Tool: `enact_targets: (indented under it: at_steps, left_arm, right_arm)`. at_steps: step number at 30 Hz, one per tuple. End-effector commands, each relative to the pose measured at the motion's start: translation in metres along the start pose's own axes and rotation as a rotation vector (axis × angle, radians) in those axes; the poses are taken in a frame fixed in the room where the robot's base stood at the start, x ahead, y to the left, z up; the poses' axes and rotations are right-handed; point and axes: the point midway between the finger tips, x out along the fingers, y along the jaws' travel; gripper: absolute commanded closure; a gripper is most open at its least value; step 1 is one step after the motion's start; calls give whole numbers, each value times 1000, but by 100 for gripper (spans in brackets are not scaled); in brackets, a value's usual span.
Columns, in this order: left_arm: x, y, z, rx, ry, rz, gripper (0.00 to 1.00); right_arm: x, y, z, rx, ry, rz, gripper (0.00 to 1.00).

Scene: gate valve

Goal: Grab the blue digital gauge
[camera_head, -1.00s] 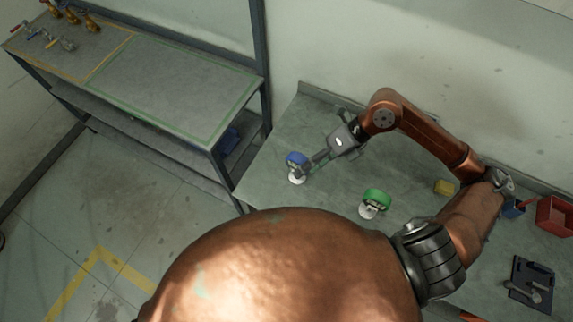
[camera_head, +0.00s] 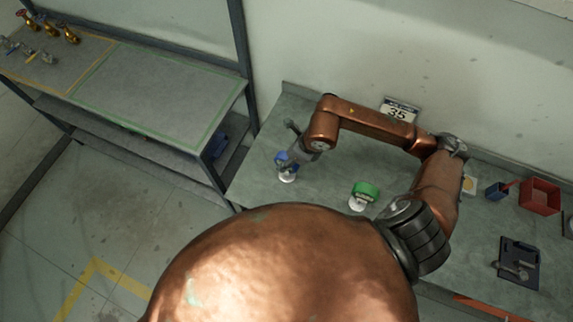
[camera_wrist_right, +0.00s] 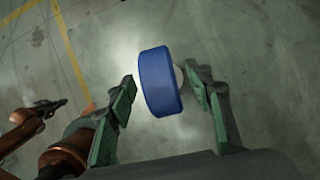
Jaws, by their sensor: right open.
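The blue digital gauge (camera_head: 287,174) stands on the grey-green workbench, left of the green gauge (camera_head: 364,194). My right gripper (camera_head: 291,155) is at the blue gauge and partly covers it in the head view. In the right wrist view, the blue gauge (camera_wrist_right: 160,82) shows its blue rim between the two green-padded fingers of my right gripper (camera_wrist_right: 166,92). The fingers are open, with a gap visible on the left side; the right finger is close to the gauge's pale face. A copper arm with a dark end (camera_wrist_right: 47,108), seemingly my left, shows at lower left.
The workbench (camera_head: 325,175) is clear between the two gauges. A shelf table (camera_head: 150,95) with several valves stands at the left.

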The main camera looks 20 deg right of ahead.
Motion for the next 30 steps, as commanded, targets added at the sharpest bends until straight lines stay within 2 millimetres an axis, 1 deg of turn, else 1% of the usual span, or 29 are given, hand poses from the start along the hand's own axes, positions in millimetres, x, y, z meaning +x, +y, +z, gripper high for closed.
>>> enact_targets:
  at_steps: [3, 9, 27, 30]
  left_arm:
    - [-1, 0, 0, 0, 0, 0, 100]
    - [0, 0, 0, 0, 0, 0, 100]
    - [0, 0, -1, 0, 1, 0, 100]
    - [0, 0, -1, 0, 1, 0, 100]
  right_arm:
    - [6, 0, 0, 0, 0, 0, 53]
    - [6, 0, 0, 0, 0, 0, 54]
    - [6, 0, 0, 0, 0, 0, 95]
    - [6, 0, 0, 0, 0, 0, 100]
